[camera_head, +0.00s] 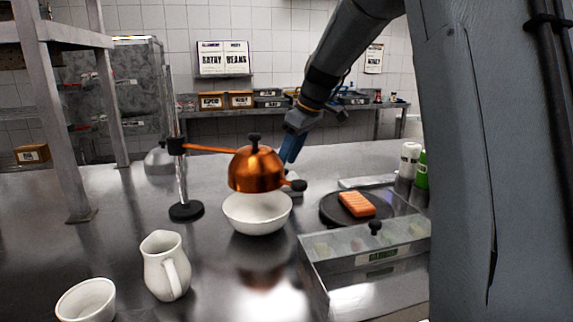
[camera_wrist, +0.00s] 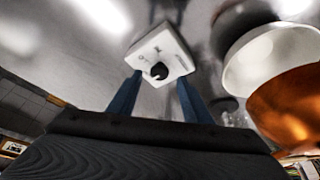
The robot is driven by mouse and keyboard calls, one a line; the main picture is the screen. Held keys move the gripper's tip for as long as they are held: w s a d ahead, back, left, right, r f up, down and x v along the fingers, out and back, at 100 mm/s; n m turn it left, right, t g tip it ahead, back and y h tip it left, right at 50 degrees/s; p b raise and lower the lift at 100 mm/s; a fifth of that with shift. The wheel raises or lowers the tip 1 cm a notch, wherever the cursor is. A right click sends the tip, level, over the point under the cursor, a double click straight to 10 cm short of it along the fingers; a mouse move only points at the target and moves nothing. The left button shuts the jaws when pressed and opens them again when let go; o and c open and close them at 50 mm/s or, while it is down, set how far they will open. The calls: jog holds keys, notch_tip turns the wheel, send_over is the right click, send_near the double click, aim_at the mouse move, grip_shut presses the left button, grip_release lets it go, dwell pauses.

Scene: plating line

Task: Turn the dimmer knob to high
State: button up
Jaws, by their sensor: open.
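The dimmer is a small white box (camera_wrist: 162,52) with a round black knob (camera_wrist: 159,71) on its face, seen in the wrist view. Small marks are printed on the box around the knob; which setting the knob points to is too small to tell. My gripper (camera_wrist: 160,84) is open, with one blue finger on each side of the box's near end and the knob between them in the picture. Contact cannot be told. In the head view my gripper (camera_head: 289,160) points down behind the copper heat-lamp dome (camera_head: 257,170), which hides much of the dimmer.
A white bowl (camera_head: 257,222) sits under the dome, whose arm joins a post on a black base (camera_head: 186,211). A dark plate (camera_head: 335,214) bears an orange block (camera_head: 357,204). A glass-sided bin (camera_head: 345,263), white jug (camera_head: 165,279) and cup (camera_head: 86,302) stand nearer.

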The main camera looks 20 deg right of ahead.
jog(key=shift+x, duration=1.2)
jog(key=shift+d, duration=0.1)
jog(key=c, duration=1.1)
jog(key=shift+o, duration=0.2)
